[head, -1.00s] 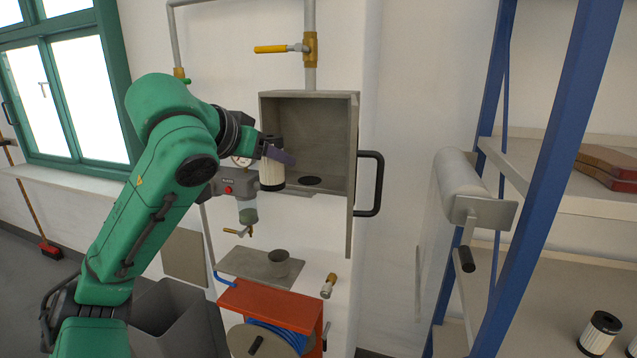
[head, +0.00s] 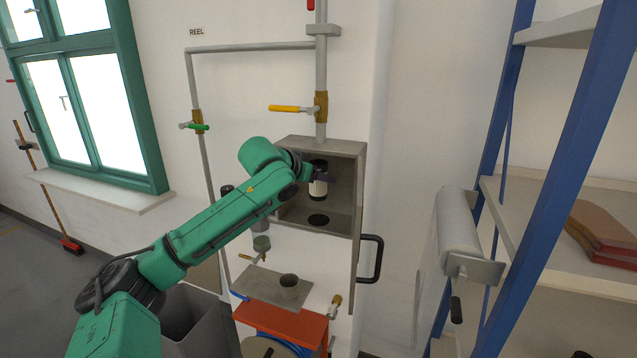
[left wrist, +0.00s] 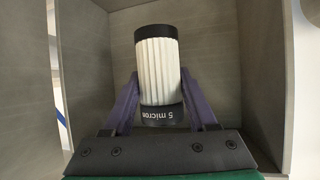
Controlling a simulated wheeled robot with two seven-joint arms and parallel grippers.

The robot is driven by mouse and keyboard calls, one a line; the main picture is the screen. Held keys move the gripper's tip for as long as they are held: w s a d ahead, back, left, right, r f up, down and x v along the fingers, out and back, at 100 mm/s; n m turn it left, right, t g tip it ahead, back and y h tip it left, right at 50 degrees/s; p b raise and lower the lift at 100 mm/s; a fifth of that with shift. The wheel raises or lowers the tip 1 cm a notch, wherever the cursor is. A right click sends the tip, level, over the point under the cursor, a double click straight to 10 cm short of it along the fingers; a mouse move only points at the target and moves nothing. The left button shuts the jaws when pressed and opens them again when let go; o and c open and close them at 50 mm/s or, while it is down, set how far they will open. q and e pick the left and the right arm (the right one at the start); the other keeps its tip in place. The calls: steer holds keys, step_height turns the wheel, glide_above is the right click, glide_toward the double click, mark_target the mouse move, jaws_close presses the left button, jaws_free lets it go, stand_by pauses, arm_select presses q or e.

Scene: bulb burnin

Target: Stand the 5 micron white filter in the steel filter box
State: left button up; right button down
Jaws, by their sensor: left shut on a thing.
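The 5 micron white filter (head: 319,188) is a white pleated cylinder with black end caps. Its "5 micron" lettering shows on the near cap in the left wrist view (left wrist: 160,82). My left gripper (left wrist: 160,98) is shut on it, with a purple finger on each side. In the head view the filter is upright inside the open steel filter box (head: 345,148). It hangs above a dark round seat (head: 318,220) in the box floor, with a gap between them. My right gripper is not in view.
The box door stands open at the right with a black handle (head: 372,258). Valved pipes (head: 321,105) run above the box. A grey shelf with a cup (head: 289,281) and a red hose reel (head: 290,322) are below. A blue rack (head: 545,190) stands at the right.

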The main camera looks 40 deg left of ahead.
mark_target(313, 198)
arm_select(q)
steer(key=shift+f, duration=1.7)
step_height(313, 198, down, 3)
steer(key=shift+r+p, duration=0.1)
steer(key=shift+p, duration=0.95)
steer(key=shift+w+f+b, duration=0.15)
steer(key=shift+f+b, duration=0.15)
steer(key=shift+f, duration=0.3)
steer(key=o, duration=1.4)
steer(key=shift+c, duration=0.2)
steer(key=shift+r, duration=0.15)
